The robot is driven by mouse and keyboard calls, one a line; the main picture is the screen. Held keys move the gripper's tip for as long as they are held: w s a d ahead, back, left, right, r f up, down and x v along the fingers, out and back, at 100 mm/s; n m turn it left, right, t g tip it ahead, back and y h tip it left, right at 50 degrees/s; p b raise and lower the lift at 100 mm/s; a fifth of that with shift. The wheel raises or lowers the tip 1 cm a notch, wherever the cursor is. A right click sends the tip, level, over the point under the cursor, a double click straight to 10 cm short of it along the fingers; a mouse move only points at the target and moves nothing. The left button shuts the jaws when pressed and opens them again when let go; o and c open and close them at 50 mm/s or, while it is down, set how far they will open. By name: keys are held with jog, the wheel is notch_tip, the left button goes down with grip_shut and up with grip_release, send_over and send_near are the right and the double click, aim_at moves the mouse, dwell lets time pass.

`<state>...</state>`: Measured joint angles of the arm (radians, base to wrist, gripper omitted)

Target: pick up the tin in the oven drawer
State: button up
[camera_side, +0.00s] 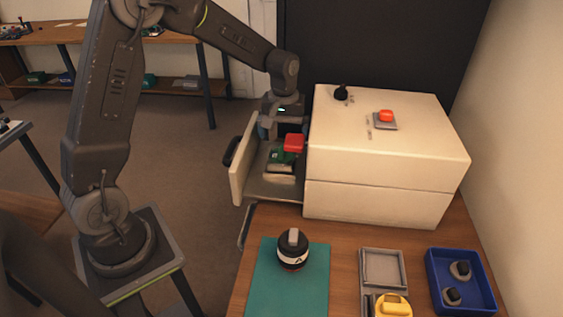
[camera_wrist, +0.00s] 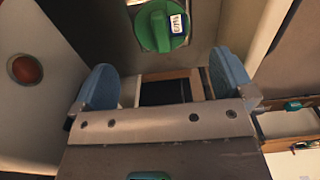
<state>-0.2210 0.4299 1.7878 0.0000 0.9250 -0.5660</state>
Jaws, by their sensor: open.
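In the side view my gripper (camera_side: 283,130) hangs over the drawer, close above the tin.
The white oven (camera_side: 385,160) stands right of my gripper, with a red button (camera_side: 386,115) on top. A red part (camera_side: 293,142) shows beside my gripper.

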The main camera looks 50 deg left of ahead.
aim_at(281, 150)
notch_tip(281, 150, down, 3)
jog(key=shift+r, duration=0.15)
jog(key=f, duration=0.2)
jog(key=s+f, duration=0.1)
jog(key=f, duration=0.1)
jog(key=shift+d, duration=0.3)
jog(key=shift+f, duration=0.5)
jog(key=c, duration=0.9)
